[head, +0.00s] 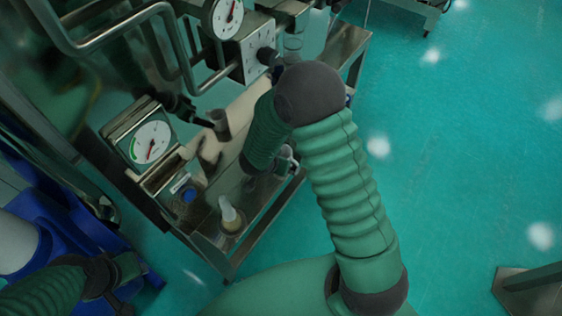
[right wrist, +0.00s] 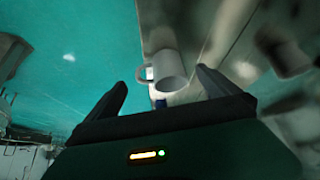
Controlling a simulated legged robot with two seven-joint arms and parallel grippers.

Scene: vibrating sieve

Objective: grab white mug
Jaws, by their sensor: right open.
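The white mug (right wrist: 168,72) shows in the right wrist view just beyond my right gripper (right wrist: 159,86). The two dark fingers are spread apart on either side of the mug in the picture, with nothing held. A small pale cup-like shape (head: 285,158), possibly this mug, sits near the cart's right edge in the head view. My right forearm hides most of that gripper there. My left arm enters at the lower left; I cannot make out its gripper.
A metal cart (head: 222,258) with gauges (head: 150,142) stands under my right arm. A pale conical-topped vessel (head: 231,217) is on its shelf. Bent metal pipes (head: 125,22) rise at the upper left. Blue equipment (head: 70,240) is at the lower left. Open green floor lies to the right.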

